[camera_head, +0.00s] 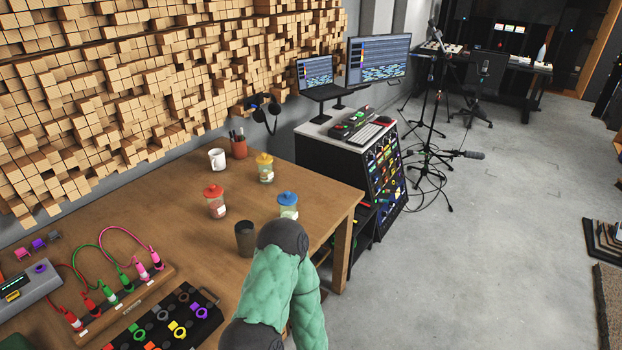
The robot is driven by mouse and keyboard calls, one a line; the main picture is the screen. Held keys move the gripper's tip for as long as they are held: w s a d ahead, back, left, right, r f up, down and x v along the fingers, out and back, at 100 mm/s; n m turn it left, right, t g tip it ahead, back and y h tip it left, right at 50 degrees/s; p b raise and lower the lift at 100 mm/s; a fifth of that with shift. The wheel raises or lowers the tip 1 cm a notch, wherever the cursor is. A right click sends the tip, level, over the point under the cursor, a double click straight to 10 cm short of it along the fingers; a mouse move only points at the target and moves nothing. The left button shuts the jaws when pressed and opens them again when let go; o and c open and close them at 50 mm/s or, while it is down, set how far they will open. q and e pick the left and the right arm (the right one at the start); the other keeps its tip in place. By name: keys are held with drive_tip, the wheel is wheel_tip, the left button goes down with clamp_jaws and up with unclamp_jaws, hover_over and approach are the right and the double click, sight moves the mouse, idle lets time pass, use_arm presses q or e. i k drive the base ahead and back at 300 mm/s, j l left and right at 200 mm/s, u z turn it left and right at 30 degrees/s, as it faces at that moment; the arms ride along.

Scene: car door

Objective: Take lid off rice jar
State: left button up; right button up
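Three small glass jars with coloured lids stand on the wooden table (330,196). One jar (216,209) has a red-orange lid (213,191), one jar (266,176) at the back has a yellow lid (264,159), and one jar (288,212) has a blue lid (288,198). All three lids are on. The jars' labels are too small to read, so I cannot tell which holds rice. A green padded arm link of mine rises from the bottom, in front of the blue-lidded jar. Neither of my grippers shows.
A dark cup (245,239) stands close to my arm. A white mug (217,159) and a pen holder (238,146) stand at the back. A cable patch board (125,300) and a pedal board (170,322) fill the near left. A rack desk (345,150) adjoins the table's far end.

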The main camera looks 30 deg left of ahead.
sight(286, 197)
drive_tip(key=i, duration=1.95)
drive_tip(key=i+u, duration=0.25)
drive_tip(key=u, duration=0.25)
drive_tip(key=i+l+u, duration=0.15)
drive_tip(key=u, duration=0.35)
drive_tip(key=i+l+u, duration=0.2)
drive_tip(key=u, duration=0.25)
drive_tip(key=i, duration=0.05)
